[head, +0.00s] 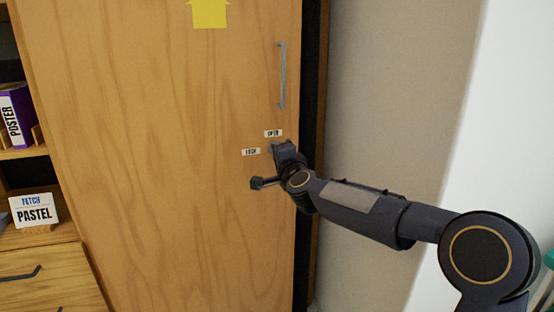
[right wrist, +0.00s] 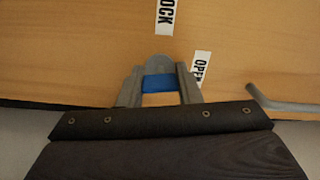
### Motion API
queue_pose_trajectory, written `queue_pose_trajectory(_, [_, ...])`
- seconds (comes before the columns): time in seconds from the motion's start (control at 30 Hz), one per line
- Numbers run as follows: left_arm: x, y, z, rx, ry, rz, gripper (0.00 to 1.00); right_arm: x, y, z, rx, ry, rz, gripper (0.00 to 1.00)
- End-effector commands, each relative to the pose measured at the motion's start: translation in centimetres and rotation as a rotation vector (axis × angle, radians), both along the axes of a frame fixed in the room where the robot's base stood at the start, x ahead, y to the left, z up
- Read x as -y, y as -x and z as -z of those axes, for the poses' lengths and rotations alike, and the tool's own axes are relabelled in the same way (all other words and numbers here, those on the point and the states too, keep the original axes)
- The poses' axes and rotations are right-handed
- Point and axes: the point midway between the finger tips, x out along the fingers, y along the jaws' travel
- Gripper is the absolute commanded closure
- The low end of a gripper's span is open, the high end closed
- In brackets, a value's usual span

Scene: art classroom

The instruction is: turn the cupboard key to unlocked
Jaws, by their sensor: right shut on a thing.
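The wooden cupboard door (head: 160,160) is closed and fills the middle of the head view. My right gripper (head: 275,147) is at the door, beside the small OPEN label (head: 273,133) and the LOCK label (head: 251,152). In the right wrist view its two grey fingers (right wrist: 158,78) are shut on a blue piece, the key (right wrist: 158,83). The LOCK label (right wrist: 165,16) is above the fingers there, and the OPEN label (right wrist: 201,67) is just right of them. The gripper hides the key in the head view, and which label it points to cannot be told. My left gripper is out of view.
A grey door handle (head: 282,76) is above the labels, near the door's right edge. A yellow arrow (head: 209,12) is high on the door. Shelves with a purple POSTER binder (head: 16,116) and a PASTEL card (head: 35,212) stand at left. A beige wall (head: 385,100) is at right.

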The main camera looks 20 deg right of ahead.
Motion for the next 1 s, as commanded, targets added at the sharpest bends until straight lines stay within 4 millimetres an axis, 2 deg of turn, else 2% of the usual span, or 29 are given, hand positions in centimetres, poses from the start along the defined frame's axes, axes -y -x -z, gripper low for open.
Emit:
queue_pose_trajectory(0.4, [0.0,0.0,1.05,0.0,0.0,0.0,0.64,-0.03,-0.01,0.15,-0.008,-0.181,-0.001,0.92])
queue_pose_trajectory(0.93, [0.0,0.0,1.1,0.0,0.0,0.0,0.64,-0.03,-0.01,0.11,-0.009,-0.206,-0.001,0.92])
queue_pose_trajectory(0.97, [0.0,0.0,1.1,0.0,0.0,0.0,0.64,-0.03,-0.01,0.11,-0.009,-0.206,-0.001,0.68])
queue_pose_trajectory(1.0, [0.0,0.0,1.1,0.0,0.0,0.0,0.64,-0.02,-0.01,0.1,-0.009,-0.206,-0.001,0.63])
